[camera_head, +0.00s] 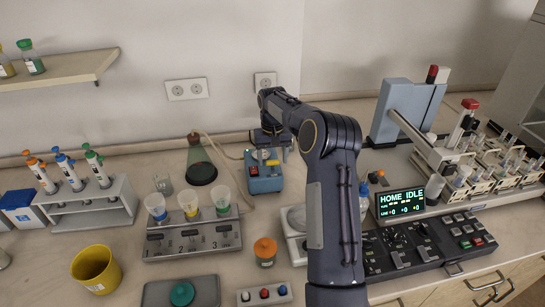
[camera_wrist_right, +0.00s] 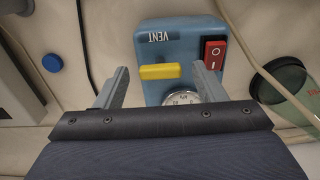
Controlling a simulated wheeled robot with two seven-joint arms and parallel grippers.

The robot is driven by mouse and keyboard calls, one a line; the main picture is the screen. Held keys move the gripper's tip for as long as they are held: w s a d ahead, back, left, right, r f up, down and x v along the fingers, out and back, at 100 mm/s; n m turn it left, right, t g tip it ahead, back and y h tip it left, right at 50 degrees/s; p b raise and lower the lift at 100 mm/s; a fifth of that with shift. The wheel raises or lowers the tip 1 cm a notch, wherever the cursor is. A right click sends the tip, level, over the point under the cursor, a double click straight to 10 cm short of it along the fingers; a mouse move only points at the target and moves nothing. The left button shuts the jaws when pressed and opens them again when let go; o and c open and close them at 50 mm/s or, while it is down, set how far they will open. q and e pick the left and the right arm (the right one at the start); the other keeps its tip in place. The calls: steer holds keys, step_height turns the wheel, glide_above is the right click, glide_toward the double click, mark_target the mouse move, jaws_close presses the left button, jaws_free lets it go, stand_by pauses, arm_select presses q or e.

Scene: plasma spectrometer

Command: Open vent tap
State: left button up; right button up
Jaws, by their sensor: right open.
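The vent tap is a small yellow bar handle (camera_wrist_right: 160,72) on a blue box (camera_wrist_right: 180,42) marked VENT. In the right wrist view it lies crosswise, nearly level in the picture, below the label. The blue box also shows in the head view (camera_head: 264,184), behind the row of cups. My right gripper (camera_wrist_right: 160,68) is open, with one finger on each side of the yellow handle and a gap on both sides. I cannot tell whether the fingers reach down to its depth. In the head view the right gripper (camera_head: 275,141) is at the top of the box. My left gripper is not in view.
A red rocker switch (camera_wrist_right: 214,54) and a round dial (camera_wrist_right: 182,97) sit close to the right finger. A dark-bottomed green flask (camera_head: 201,165) with a hose stands left of the box. A stand of cups (camera_head: 190,241) is in front. A control panel (camera_head: 420,248) lies at right.

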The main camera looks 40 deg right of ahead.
steer(key=shift+c, duration=0.2)
steer(key=c, duration=0.9)
steer(key=shift+c, duration=0.2)
steer(key=shift+n, duration=0.3)
steer(key=n+p, duration=0.1)
steer(key=n, duration=0.1)
steer(key=shift+r+n, duration=0.1)
steer(key=shift+n, duration=0.2)
steer(key=n+p, duration=0.1)
steer(key=n, duration=0.4)
steer(key=n+p, duration=0.1)
steer(key=n, duration=0.8)
steer(key=shift+w+n, duration=0.1)
steer(key=shift+n, duration=0.2)
